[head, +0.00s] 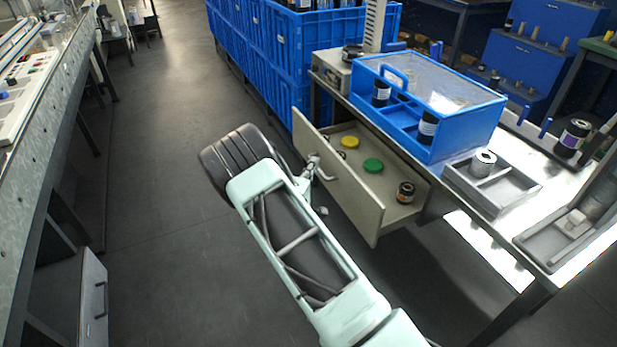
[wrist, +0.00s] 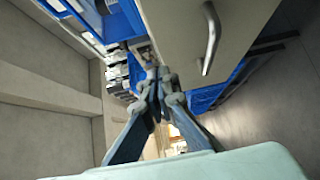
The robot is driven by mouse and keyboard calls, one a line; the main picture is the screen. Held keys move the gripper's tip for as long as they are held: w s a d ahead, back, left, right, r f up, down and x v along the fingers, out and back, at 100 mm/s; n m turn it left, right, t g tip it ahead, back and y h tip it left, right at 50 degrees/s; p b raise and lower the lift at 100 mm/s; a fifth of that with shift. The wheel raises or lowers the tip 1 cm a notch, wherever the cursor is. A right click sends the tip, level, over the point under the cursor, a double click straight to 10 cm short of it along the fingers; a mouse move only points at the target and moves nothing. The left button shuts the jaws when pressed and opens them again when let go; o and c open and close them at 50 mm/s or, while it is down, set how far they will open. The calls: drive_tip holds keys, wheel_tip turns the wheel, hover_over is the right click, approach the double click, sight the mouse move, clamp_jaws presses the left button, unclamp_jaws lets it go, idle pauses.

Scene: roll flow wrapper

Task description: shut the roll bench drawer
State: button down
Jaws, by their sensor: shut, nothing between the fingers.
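The roll bench drawer (head: 345,200) stands pulled out from under the bench at the right in the head view. Its pale front faces left and carries a curved metal handle (head: 327,172). In the wrist view the drawer front (wrist: 180,20) and its handle (wrist: 211,42) are at the top, close to my fingers. My gripper (head: 314,168) is at the outer side of the drawer front, close to the handle. Its fingers (wrist: 158,80) are shut and empty, beside the handle and not around it. I cannot tell whether they touch the front.
Inside the drawer lie a yellow disc (head: 349,142), a green disc (head: 373,165) and a dark roll (head: 405,192). A blue clear-lidded box (head: 450,140) and a grey tray (head: 510,197) stand on the bench. Blue crates (head: 270,70) are stacked behind. Floor on the left is clear.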

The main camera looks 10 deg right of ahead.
sight(331, 151)
drive_tip(key=shift+w+d+b, duration=0.1)
drive_tip(key=shift+w+d, duration=0.35)
drive_tip(key=shift+d, duration=0.35)
drive_tip(key=shift+w+d+b, duration=0.1)
drive_tip(key=shift+w+d, duration=0.35)
drive_tip(key=shift+d, duration=0.3)
drive_tip(key=shift+w+d+b, duration=0.1)
drive_tip(key=shift+w+d, duration=0.35)
drive_tip(key=shift+d, duration=0.35)
drive_tip(key=w+d+b, duration=0.2)
drive_tip(key=d+b, duration=0.1)
drive_tip(key=d, duration=0.5)
drive_tip(key=w+d+b, duration=0.2)
drive_tip(key=w+d, duration=0.1)
drive_tip(key=d, duration=0.6)
drive_tip(key=shift+w+r+b, duration=0.15)
drive_tip(key=shift+w+b, duration=0.1)
drive_tip(key=shift+b, duration=0.15)
drive_tip(key=shift+d, duration=0.1)
